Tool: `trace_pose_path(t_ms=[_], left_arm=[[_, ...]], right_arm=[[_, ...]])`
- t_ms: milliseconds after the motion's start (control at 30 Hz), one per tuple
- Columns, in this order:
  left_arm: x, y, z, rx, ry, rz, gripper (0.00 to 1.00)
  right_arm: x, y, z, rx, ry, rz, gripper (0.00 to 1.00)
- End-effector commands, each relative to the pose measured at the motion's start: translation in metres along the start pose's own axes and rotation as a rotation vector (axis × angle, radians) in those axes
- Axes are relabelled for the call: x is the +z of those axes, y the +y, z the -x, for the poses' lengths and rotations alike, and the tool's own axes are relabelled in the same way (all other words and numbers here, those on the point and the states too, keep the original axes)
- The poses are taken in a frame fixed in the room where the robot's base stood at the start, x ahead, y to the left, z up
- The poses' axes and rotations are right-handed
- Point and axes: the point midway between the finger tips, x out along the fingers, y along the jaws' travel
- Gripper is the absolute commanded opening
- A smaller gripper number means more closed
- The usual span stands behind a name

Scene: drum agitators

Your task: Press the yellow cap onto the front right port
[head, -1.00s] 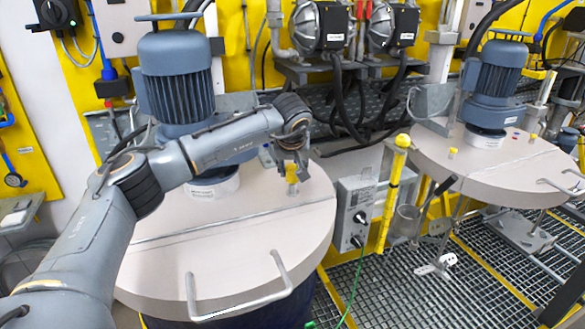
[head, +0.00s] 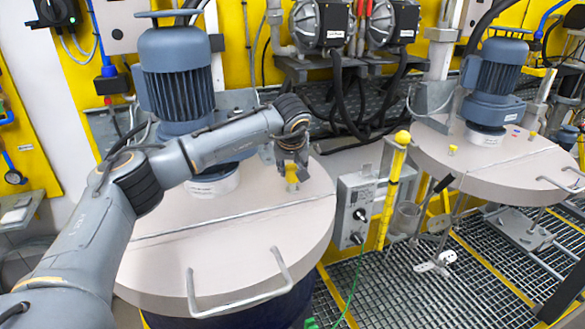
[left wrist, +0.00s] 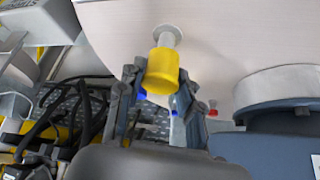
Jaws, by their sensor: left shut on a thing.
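The yellow cap (head: 291,171) is between the fingers of my left gripper (head: 292,160), above the near beige drum lid. In the left wrist view the yellow cap (left wrist: 162,72) is held between both fingertips of the left gripper (left wrist: 160,78). A pale round port (left wrist: 168,36) on the lid shows right at the far end of the cap, in line with it. I cannot tell whether the cap is seated on the port or only touching it. My right gripper is not in view.
The near lid (head: 170,262) carries a blue-grey motor (head: 178,85) behind the gripper and a metal handle (head: 240,300) at the front. A second lid (head: 500,180) with its own motor stands at the right. A yellow post (head: 392,190) and control box (head: 358,205) stand between them.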

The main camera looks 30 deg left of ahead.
Motion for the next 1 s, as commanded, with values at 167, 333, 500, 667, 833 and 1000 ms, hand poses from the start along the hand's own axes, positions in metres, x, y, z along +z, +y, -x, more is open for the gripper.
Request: trace_pose_path(t_ms=[167,333,500,667,833,1000], left_arm=[[0.001,0.000,-0.001,0.000,0.000,0.000,0.20],[0.004,0.000,-0.007,0.000,0.000,0.000,0.20],[0.008,0.000,-0.013,-0.001,0.000,0.000,0.20],[0.011,0.000,-0.018,-0.001,0.000,-0.001,0.20],[0.012,0.000,-0.019,0.000,0.000,0.000,0.20],[0.012,0.000,-0.019,0.000,0.000,0.000,0.20]], right_arm=[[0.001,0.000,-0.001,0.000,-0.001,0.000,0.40],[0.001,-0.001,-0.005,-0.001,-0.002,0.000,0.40],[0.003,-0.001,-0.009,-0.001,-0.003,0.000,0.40],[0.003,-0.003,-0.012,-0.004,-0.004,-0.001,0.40],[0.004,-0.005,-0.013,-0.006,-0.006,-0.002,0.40],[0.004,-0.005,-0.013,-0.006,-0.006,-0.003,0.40]])
